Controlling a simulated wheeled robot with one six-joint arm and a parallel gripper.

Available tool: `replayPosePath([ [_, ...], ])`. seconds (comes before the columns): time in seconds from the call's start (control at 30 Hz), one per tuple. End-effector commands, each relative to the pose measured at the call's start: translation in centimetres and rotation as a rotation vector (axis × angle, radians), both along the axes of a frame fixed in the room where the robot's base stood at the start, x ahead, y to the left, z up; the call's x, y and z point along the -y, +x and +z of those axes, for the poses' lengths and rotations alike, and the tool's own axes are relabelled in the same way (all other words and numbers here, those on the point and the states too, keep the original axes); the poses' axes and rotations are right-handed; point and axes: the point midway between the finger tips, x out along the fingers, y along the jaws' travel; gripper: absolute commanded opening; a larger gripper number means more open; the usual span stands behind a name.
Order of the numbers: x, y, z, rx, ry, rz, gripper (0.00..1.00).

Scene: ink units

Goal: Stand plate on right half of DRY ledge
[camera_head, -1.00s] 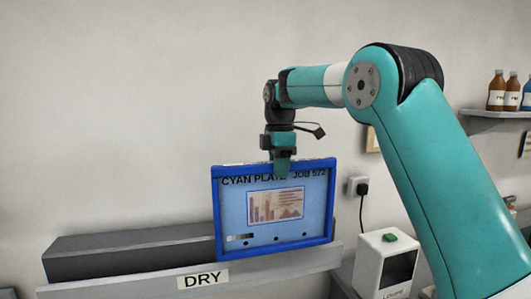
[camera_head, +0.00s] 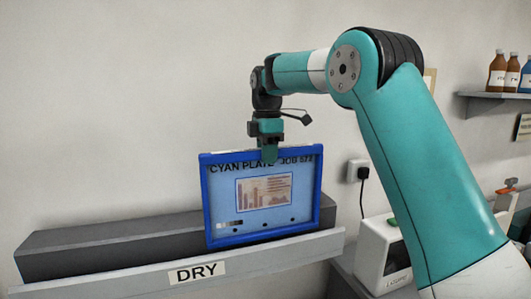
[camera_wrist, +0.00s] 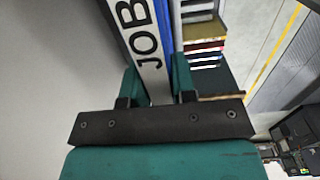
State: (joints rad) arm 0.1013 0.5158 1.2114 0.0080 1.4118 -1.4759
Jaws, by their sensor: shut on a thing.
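The plate (camera_head: 228,190) is a light blue panel in a blue frame, marked CYAN PLATE JOB 572, with a small chart on it. It is upright over the right half of the DRY ledge (camera_head: 100,285). My gripper (camera_head: 268,155) is shut on the middle of its top edge. In the wrist view the plate (camera_wrist: 141,45) runs up between the two teal fingers (camera_wrist: 155,85). The plate's lower edge is just above or behind the ledge's front lip; I cannot tell whether it touches the ledge.
A dark grey block-like back part (camera_head: 90,243) of the ledge shows left of the plate. A white device (camera_head: 383,255) stands to the right below my arm. A wall socket (camera_head: 357,170) with a black plug is near. Brown bottles (camera_head: 498,70) stand on a shelf at upper right.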

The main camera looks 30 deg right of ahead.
Motion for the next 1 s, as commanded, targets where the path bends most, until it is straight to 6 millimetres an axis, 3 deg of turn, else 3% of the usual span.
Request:
replayPosePath([
  [0.6, -0.3, 0.1, -6.4, 0.0, 0.001, 0.004, 0.0],
  [1.0, -0.3, 0.1, -6.8, 0.001, 0.001, 0.004, 0.0],
])
